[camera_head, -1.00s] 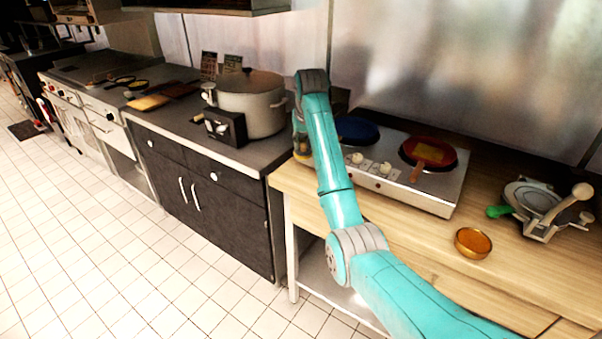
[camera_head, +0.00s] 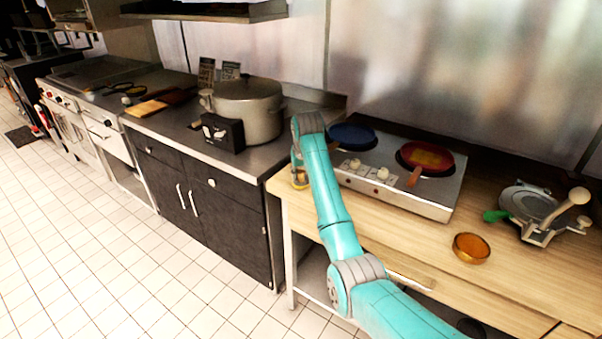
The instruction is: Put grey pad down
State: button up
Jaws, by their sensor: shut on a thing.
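My teal arm reaches from the bottom right over the wooden worktop (camera_head: 390,237). Its far end bends down by the worktop's left end, beside the dark counter. My gripper is hidden behind my own arm, so I cannot see its fingers or what they hold. No grey pad can be made out. A small yellow and pale thing (camera_head: 299,180) shows just left of my arm, low over the worktop's left end. I cannot tell what it is, or whether it touches the wood.
A two-plate cooker (camera_head: 425,201) with a blue pan (camera_head: 353,133) and a red pan (camera_head: 440,166) stands right of my arm. An amber bowl (camera_head: 471,248) and a grey press (camera_head: 545,212) are farther right. A large pot (camera_head: 248,108) and a black box (camera_head: 222,133) stand left.

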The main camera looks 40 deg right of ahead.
jog(key=o, duration=1)
jog(key=shift+f, duration=0.15)
jog(key=v, duration=1.2)
